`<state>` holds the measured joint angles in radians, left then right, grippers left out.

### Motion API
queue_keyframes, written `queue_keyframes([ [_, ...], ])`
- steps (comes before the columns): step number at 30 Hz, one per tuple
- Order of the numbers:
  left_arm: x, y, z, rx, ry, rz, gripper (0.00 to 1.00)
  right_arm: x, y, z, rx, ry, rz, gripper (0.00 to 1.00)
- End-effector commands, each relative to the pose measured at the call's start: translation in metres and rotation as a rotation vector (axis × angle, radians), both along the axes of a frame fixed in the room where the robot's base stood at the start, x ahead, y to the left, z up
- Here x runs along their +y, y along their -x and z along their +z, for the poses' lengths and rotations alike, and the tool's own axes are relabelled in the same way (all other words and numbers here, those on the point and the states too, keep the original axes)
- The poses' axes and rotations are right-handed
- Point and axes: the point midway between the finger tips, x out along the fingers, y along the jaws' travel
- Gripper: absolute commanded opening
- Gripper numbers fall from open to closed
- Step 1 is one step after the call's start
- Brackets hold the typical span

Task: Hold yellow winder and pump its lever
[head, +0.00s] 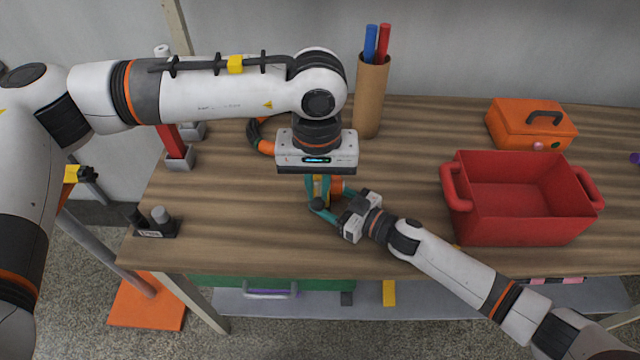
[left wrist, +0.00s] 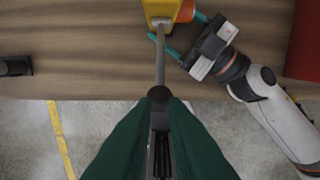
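The yellow winder (left wrist: 160,10) stands on the wooden table, near its front edge. It has an orange part on its right side and a grey lever (left wrist: 160,58) ending in a black knob (left wrist: 158,94). In the head view my left gripper (head: 317,200) points down over the winder and hides most of it. In the left wrist view the left fingertips (left wrist: 160,99) close around the black knob. My right gripper (left wrist: 180,34) comes in from the right; its teal fingers are spread on either side of the winder's body and appear to grip it. Their exact contact is partly hidden.
A red bin (head: 520,232) stands to the right, with an orange toolbox (head: 532,127) behind it. A cardboard tube (head: 370,98) holding blue and red sticks stands at the back. A small black holder (head: 152,228) sits at the left front. Free tabletop lies left of the winder.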

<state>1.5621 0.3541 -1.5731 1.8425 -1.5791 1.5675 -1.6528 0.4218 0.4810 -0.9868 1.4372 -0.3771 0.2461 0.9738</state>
Motion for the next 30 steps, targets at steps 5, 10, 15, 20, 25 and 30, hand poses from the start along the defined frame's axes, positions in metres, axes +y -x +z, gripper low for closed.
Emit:
queue_keyframes([
  [5, 0.0, 0.0, -0.006, 0.0, -0.001, 0.0, 0.13, 0.0, 0.0, 0.0, 0.001, 0.0, 0.0, 0.47],
  [10, 0.0, 0.0, -0.011, -0.001, -0.001, 0.0, 0.13, 0.0, 0.0, 0.0, 0.001, 0.0, 0.0, 0.47],
  [15, 0.0, 0.0, -0.013, -0.001, -0.001, 0.0, 0.13, 0.0, 0.0, 0.0, 0.001, 0.0, 0.001, 0.47],
  [20, 0.0, 0.002, -0.018, 0.001, -0.001, 0.0, 0.13, 0.0, 0.0, 0.0, 0.001, -0.001, 0.001, 0.47],
  [25, 0.0, 0.007, -0.028, 0.0, 0.0, 0.0, 0.13, 0.0, 0.001, 0.0, 0.001, -0.001, 0.001, 0.47],
  [30, 0.0, 0.011, -0.036, 0.0, -0.001, 0.0, 0.13, 0.0, 0.0, 0.0, 0.001, -0.001, 0.001, 0.47],
])
